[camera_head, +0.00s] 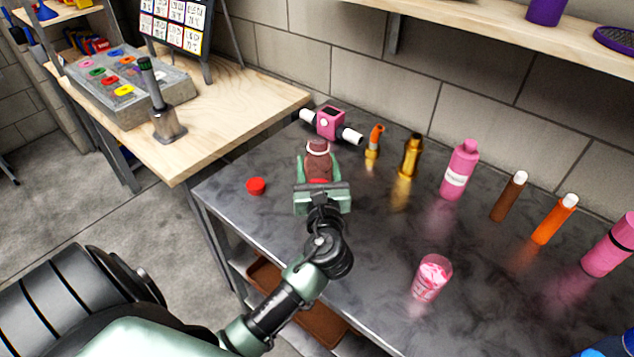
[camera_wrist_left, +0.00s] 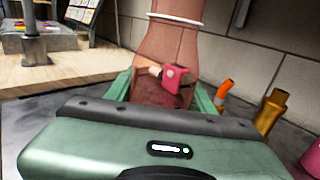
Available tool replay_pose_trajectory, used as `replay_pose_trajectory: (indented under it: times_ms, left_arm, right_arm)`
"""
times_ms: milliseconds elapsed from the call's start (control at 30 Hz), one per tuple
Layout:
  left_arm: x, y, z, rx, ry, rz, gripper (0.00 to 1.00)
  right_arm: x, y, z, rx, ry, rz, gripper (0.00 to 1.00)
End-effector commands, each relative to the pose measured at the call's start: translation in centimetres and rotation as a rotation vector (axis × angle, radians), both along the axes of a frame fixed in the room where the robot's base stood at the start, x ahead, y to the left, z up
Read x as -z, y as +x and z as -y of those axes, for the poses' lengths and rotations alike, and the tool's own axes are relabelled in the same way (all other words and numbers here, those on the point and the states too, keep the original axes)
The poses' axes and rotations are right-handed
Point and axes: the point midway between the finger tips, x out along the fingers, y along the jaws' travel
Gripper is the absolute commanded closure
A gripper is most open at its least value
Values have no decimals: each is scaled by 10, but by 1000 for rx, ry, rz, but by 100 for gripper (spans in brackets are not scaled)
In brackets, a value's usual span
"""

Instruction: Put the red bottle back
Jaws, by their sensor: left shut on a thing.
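The red bottle (camera_head: 317,162), brownish red with a pale ring near its top, is between the green fingers of my left gripper (camera_head: 318,173). The gripper is shut on it above the metal table's left part. In the left wrist view the bottle (camera_wrist_left: 172,40) rises upright between the fingers (camera_wrist_left: 163,92), and its top is cut off by the frame. I cannot tell whether its base touches the table. A small red cap (camera_head: 256,186) lies on the table to the left of the gripper. My right gripper is not in view.
On the metal table (camera_head: 375,225), a pink device (camera_head: 331,123), an orange-tipped fitting (camera_head: 374,142), a gold bottle (camera_head: 409,157), a pink bottle (camera_head: 459,170) and tubes stand along the back. A pink cup (camera_head: 431,278) stands in front. A wall shelf (camera_head: 500,27) is above.

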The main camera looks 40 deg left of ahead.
Motion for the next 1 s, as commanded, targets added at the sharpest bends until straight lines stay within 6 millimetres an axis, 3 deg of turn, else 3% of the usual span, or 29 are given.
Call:
replay_pose_trajectory:
  times_ms: [367,800,833,900,1000]
  left_arm:
    - [43,0,0,0,2,-1,100]
    - [50,0,0,0,1,0,100]
    - [50,0,0,0,1,-1,44]
    - [50,0,0,0,1,-1,25]
    - [50,0,0,0,0,-1,25]
  right_arm:
    - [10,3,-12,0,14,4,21]
    - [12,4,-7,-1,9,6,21]
    - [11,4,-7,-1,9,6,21]
    - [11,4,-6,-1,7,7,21]
    - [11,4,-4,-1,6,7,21]
